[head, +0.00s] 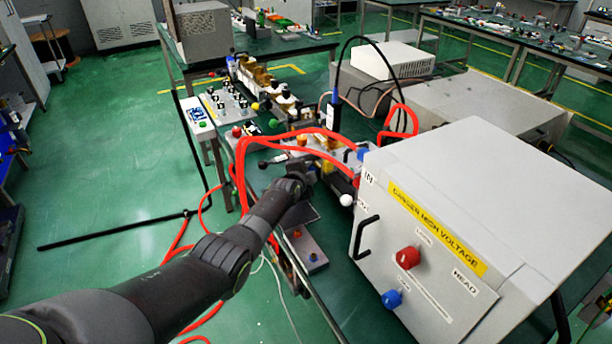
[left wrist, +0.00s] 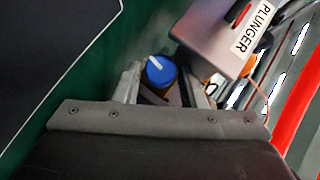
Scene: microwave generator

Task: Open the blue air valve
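A blue round knob with a white line on its top (left wrist: 160,72), which looks like the air valve, shows in the left wrist view. My left gripper (left wrist: 168,80) is open, with one finger on each side of the knob. A gap shows at the knob's right; I cannot tell whether the left finger touches it. In the head view my left gripper (head: 308,182) reaches in among the equipment left of the white box, and the knob between its fingers is hidden. My right gripper is not in view.
A grey block labelled PLUNGER (left wrist: 215,35) stands close by the knob. The white high-voltage box (head: 460,200) has a red knob (head: 408,257) and another blue knob (head: 392,299). Red hoses (head: 240,165) loop beside my left arm. Green floor at left is mostly clear.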

